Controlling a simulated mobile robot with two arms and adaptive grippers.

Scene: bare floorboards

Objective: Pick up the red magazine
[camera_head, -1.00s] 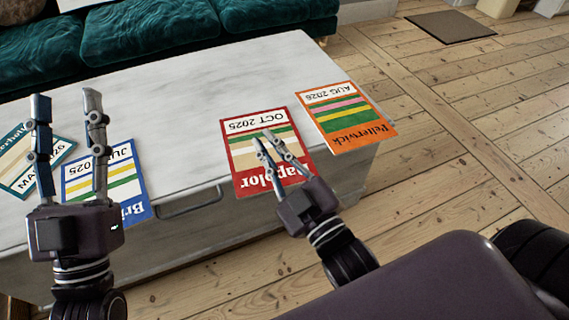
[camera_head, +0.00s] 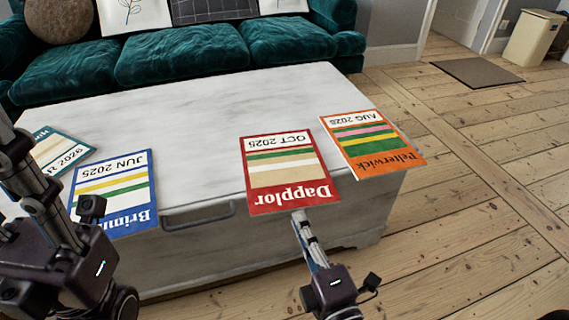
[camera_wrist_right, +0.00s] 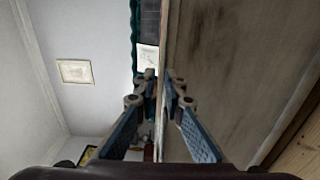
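The red magazine (camera_head: 288,170), marked Dapplor and OCT 2025, lies flat near the front edge of the pale table, its lower edge at or slightly over the table edge. My right gripper (camera_head: 299,214) is turned on its side just in front of that lower edge; contact cannot be made out. In the right wrist view its fingers (camera_wrist_right: 161,80) stand with a narrow gap between them, and the magazine cannot be made out there. My left gripper (camera_head: 22,165) is at the left, fingers overlapping and partly cut off, beside the blue magazine (camera_head: 112,190).
An orange magazine (camera_head: 372,143) lies close to the right of the red one. A teal magazine (camera_head: 55,150) lies at the far left. The table (camera_head: 195,125) is clear behind the magazines. A green sofa (camera_head: 190,50) stands behind it; floorboards are open to the right.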

